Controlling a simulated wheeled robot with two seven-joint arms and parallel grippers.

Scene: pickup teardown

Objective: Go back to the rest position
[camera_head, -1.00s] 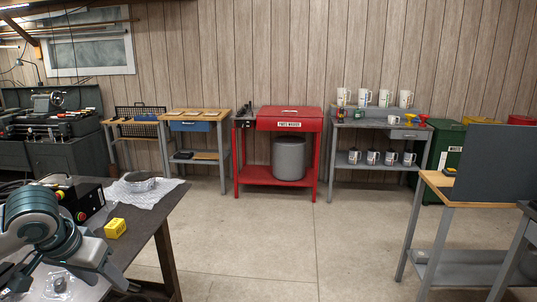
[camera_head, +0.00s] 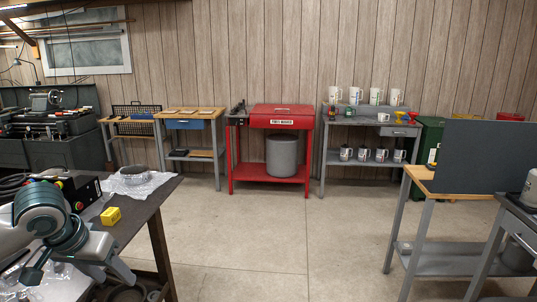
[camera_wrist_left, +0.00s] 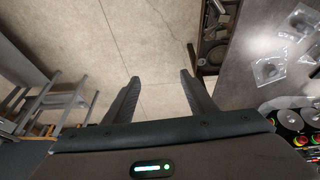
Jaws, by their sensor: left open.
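My left arm comes in at the lower left of the head view, over the dark worktable (camera_head: 148,205). My left gripper (camera_head: 122,276) is at the table's near right edge, partly blurred into the arm. In the left wrist view its two fingers (camera_wrist_left: 158,77) stand apart with nothing between them, and bare floor shows beyond. My right gripper is not in view.
A yellow box (camera_head: 111,217), a metal ring (camera_head: 134,175) on clear wrap and a black control box (camera_head: 83,193) lie on the worktable. A wooden-topped bench with a grey panel (camera_head: 480,155) stands at right. The concrete floor (camera_head: 270,230) between is clear.

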